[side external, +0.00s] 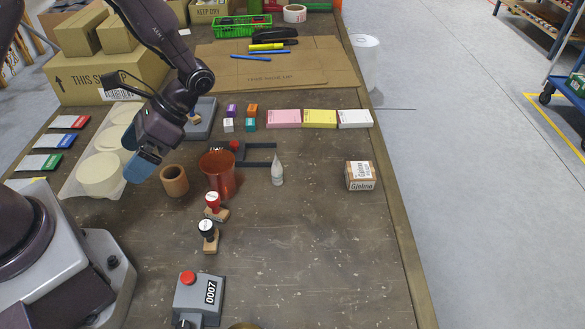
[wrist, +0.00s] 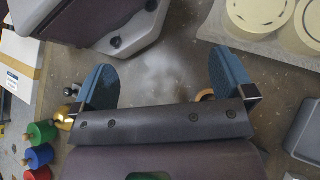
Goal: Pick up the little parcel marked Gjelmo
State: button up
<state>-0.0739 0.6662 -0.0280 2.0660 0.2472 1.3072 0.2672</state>
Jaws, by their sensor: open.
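The little parcel marked Gjelmo (side external: 360,184) is a small brown box with white labels on its top and front. It sits upright on the table (side external: 330,255) near the right edge in the side external view. My gripper (side external: 146,165) is at the left, raised over the table beside the tray of white discs, well apart from the parcel. In the wrist view my gripper (wrist: 160,80) shows two blue fingers spread wide with only bare surface between them. The parcel is not in the wrist view.
Between my gripper and the parcel stand a brown cup (side external: 174,181), an orange-brown pot (side external: 218,174), a white nozzle bottle (side external: 277,170) and two stamps (side external: 214,206). Sticky-note pads (side external: 320,119) lie behind the parcel. The table around the parcel is clear.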

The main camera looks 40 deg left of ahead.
aim_at(361, 173)
jog(key=w+d+r+m+t+y, duration=0.2)
jog(key=w+d+m+t+y, duration=0.1)
jog(key=w+d+m+t, duration=0.65)
jog(key=w+d+r+m+t+y, duration=0.2)
jog(key=w+d+m+t+y, duration=0.2)
jog(key=w+m+t, duration=0.6)
jog(key=w+d+r+m+t+h, duration=0.1)
jog(key=w+d+r+m+h, duration=0.15)
jog(key=d, duration=0.35)
jog(key=w+d+r+m+t+h, duration=0.1)
jog(key=w+d+r+m, duration=0.1)
jog(key=d+m, duration=0.35)
jog(key=shift+n+t+h, duration=0.35)
jog(key=shift+t, duration=0.2)
jog(key=d+f, duration=0.1)
jog(key=f, duration=0.4)
jog(key=d+f, duration=0.1)
jog(key=f, duration=1.1)
jog(key=shift+w+d, duration=0.25)
jog(key=shift+d, duration=0.15)
jog(key=x, duration=0.6)
jog(key=shift+w+a+f, duration=0.1)
jog(key=shift+w+f, duration=0.1)
jog(key=shift+f, duration=0.05)
jog(key=shift+d+x, duration=0.15)
jog(key=shift+x, duration=1.4)
jog(key=shift+d+x, duration=0.15)
jog(key=shift+x, duration=1.4)
jog(key=shift+w+r, duration=0.15)
jog(key=shift+w, duration=0.05)
